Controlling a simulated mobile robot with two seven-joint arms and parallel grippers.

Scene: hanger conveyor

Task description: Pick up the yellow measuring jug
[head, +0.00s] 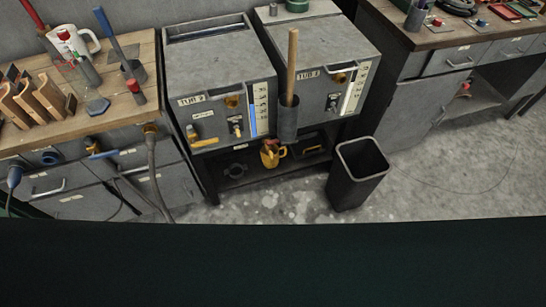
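The yellow measuring jug (271,155) stands on the low dark shelf beneath the two grey tub machines, near the shelf's front edge. It is small in the head view, and its handle side faces right. Shadow and the machines above hide the space behind it. Neither of my grippers is in view.
Two grey tubs (222,80) stand over the shelf (235,181). A wooden-handled tool sits in a dark holder (288,122) on the right tub's front, above the jug. A black bin (341,187) stands right of the shelf. Workbenches flank both sides; the floor (440,187) at right is mostly clear.

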